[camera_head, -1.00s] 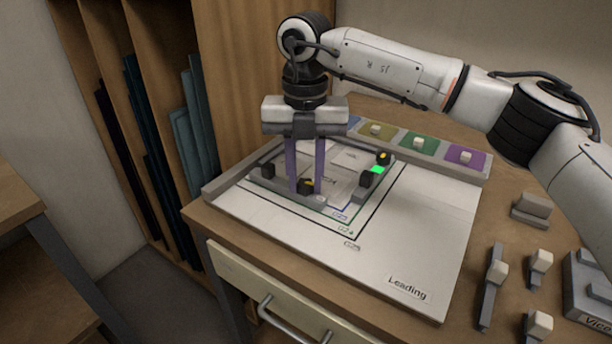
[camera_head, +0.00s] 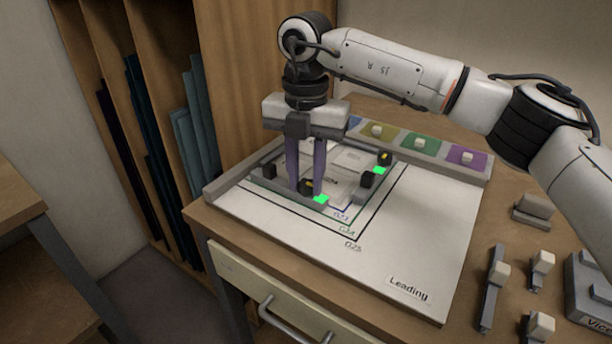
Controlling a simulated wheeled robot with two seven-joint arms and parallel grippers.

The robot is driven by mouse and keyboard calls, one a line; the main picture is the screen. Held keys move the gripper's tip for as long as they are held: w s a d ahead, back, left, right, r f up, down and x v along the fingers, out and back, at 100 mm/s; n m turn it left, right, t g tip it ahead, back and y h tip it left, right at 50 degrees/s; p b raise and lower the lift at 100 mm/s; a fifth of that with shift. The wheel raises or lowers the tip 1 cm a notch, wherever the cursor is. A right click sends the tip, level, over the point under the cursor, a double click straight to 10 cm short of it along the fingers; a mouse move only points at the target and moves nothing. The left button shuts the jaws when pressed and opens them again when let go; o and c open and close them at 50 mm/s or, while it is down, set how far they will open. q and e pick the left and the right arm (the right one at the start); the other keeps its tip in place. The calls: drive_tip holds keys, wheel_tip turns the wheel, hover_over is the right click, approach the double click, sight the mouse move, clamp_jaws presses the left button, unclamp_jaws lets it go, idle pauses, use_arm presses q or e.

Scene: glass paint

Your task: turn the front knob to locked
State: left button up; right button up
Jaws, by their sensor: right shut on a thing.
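The front knob (camera_head: 304,186) is a small black knob with a yellow mark, on the near bar of the grey frame on the white board (camera_head: 420,240). A bright green patch (camera_head: 320,199) shows just right of it. My right gripper (camera_head: 306,189) points straight down with its purple fingers on either side of the front knob, shut on it. A second black knob with a yellow mark (camera_head: 384,158) sits at the frame's far right corner, with a green patch (camera_head: 379,170) beside it. My left gripper is out of view.
Black blocks stand at the frame's left (camera_head: 269,170) and right (camera_head: 368,179). A strip with coloured squares (camera_head: 420,145) lies behind. Grey tools with white blocks (camera_head: 497,273) lie at the right. The board's near part, by the "Leading" label, is clear.

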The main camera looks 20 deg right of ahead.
sight(306, 184)
drive_tip(key=o, duration=1)
drive_tip(key=shift+r, duration=0.1)
drive_tip(key=shift+o, duration=0.2)
wheel_tip(306, 184, up, 10)
drive_tip(key=shift+r, duration=0.15)
